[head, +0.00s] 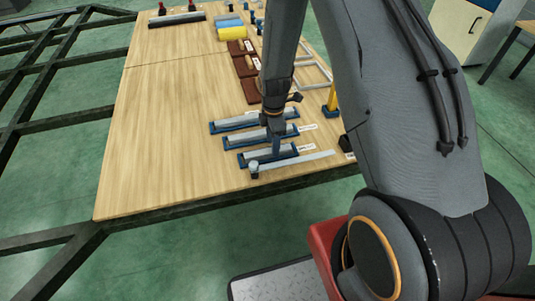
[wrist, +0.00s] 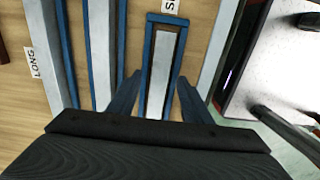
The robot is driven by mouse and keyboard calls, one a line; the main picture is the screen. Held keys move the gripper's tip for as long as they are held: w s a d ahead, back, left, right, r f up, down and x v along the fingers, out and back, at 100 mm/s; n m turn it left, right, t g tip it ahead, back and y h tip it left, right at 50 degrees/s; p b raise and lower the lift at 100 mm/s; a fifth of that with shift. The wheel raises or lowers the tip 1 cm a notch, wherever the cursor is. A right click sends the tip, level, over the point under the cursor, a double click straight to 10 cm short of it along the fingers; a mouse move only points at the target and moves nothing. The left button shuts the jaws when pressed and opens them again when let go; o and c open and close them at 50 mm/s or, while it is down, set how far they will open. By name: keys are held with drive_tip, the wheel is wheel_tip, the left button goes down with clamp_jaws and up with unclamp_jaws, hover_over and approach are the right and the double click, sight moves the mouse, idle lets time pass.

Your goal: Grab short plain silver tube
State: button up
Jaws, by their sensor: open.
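The short plain silver tube (wrist: 161,72) lies in a narrow blue holder (wrist: 152,22), with a partly cut-off label starting with "S" at its far end. My gripper (wrist: 159,80) is open, with one blue-grey finger on each side of the holder; I cannot tell whether they touch it. In the head view my gripper (head: 275,146) is over the nearest of three blue holders, and it partly hides the short tube (head: 258,156) there.
Two longer silver tubes in blue holders (wrist: 100,45) lie to the left in the wrist view, one labelled LONG. A flat silver bar (head: 305,160) lies along the near table edge. The left of the wooden table (head: 150,140) is clear.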

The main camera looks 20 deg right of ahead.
wheel_tip(320, 180, down, 2)
drive_tip(key=shift+f, duration=0.1)
clamp_jaws()
